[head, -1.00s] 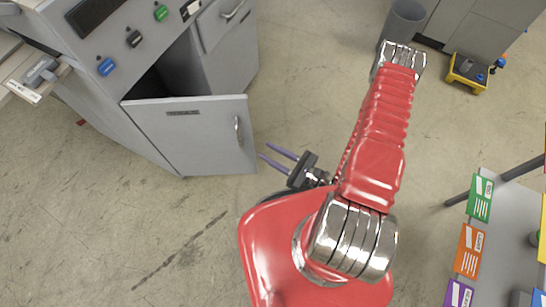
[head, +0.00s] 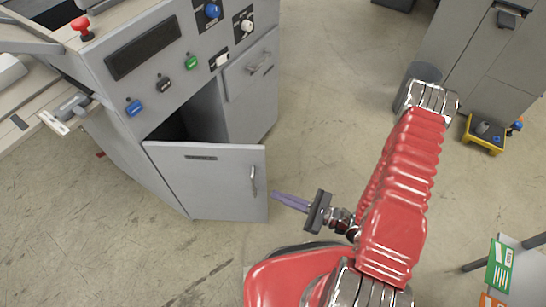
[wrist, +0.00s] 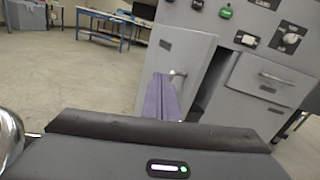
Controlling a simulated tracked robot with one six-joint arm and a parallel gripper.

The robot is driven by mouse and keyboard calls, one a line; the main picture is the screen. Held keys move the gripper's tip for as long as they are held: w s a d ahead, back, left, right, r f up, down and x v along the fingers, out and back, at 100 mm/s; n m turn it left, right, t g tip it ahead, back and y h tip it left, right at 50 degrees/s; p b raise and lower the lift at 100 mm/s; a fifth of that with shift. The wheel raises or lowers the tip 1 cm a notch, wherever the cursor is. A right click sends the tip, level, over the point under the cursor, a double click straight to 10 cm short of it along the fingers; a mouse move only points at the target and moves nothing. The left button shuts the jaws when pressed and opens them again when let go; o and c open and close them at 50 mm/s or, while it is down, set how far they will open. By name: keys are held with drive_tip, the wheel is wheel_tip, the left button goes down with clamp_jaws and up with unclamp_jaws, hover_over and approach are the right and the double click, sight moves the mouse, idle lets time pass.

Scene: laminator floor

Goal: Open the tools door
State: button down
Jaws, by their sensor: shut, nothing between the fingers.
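The tools door (head: 205,185) is a grey panel on the front of the grey machine. It stands partly open, swung outward, with a dark gap behind its top edge. Its upright metal handle (head: 253,180) is near the free edge and also shows in the wrist view (wrist: 178,77). My gripper (head: 275,196) has purple fingers, shut together and empty. In the head view the fingertips are just right of the door's free edge. In the wrist view my gripper (wrist: 162,80) appears close beside the handle; I cannot tell if they touch.
A drawer (head: 250,70) sits right of the door opening, below a panel of coloured knobs. A table with cards (head: 500,265) is at lower right. Floor between is clear.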

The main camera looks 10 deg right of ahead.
drive_tip(key=s+a+r+n+g+h, duration=0.1)
drive_tip(key=s+r+n+g+h, duration=0.15)
drive_tip(key=r+n+g, duration=0.5)
drive_tip(key=s+a+r+n+g+h, duration=0.15)
drive_tip(key=s+r+n+g, duration=0.3)
drive_tip(key=r+n, duration=0.5)
drive_tip(key=d+r+n+t+h, duration=0.3)
drive_tip(key=d+r+t+h, duration=0.1)
drive_tip(key=r, duration=0.5)
drive_tip(key=d+r+n+t+h, duration=0.3)
drive_tip(key=d+r+t+h, duration=0.1)
drive_tip(key=r+h, duration=0.3)
drive_tip(key=shift+d+r, duration=0.4)
drive_tip(key=shift+r, duration=0.9)
drive_tip(key=shift+w, duration=0.1)
